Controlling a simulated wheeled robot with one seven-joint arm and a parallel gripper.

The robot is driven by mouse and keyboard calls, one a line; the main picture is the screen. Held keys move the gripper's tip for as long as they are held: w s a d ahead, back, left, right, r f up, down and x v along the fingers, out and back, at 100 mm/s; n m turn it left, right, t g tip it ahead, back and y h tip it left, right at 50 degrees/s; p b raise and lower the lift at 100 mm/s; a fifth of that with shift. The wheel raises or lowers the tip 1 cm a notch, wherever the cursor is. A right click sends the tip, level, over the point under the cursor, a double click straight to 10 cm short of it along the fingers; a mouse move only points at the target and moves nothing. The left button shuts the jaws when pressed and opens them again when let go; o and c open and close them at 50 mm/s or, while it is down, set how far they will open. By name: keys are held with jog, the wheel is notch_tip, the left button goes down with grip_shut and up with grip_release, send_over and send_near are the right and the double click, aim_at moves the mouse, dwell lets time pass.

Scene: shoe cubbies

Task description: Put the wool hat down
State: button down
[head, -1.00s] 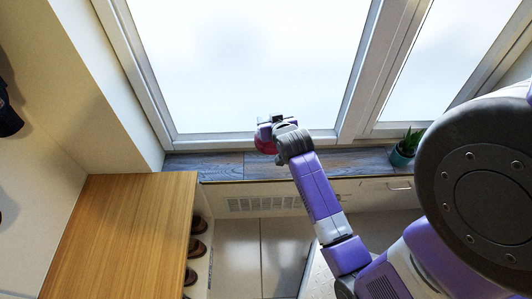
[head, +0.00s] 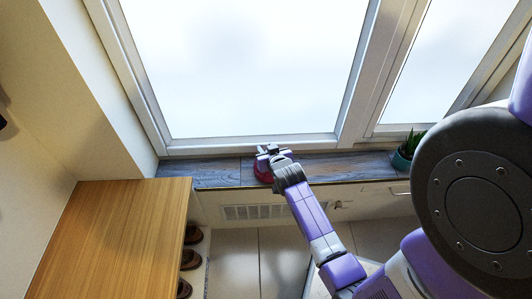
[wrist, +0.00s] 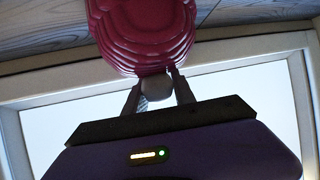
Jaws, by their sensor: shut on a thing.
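The wool hat (wrist: 143,30) is dark pink-red with ridged layers and a pale grey pompom-like tip (wrist: 156,84). In the wrist view my gripper (wrist: 156,80) is shut on that tip, one finger on each side. In the head view the hat (head: 262,172) shows as a small red patch, partly hidden behind my gripper (head: 268,150). It is over the grey wood-plank window sill (head: 215,172). I cannot tell whether the hat touches the sill.
A potted green plant (head: 408,148) stands on the sill to the right. A wooden-topped cabinet (head: 115,230) is at the left, with several brown shoes (head: 190,260) beside its edge. The window (head: 240,65) rises behind the sill. The sill left of the hat is clear.

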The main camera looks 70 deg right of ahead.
jog(key=c, duration=0.8)
grip_release()
jog(key=shift+a+f, duration=0.3)
jog(key=shift+f, duration=0.2)
jog(key=shift+r, duration=0.1)
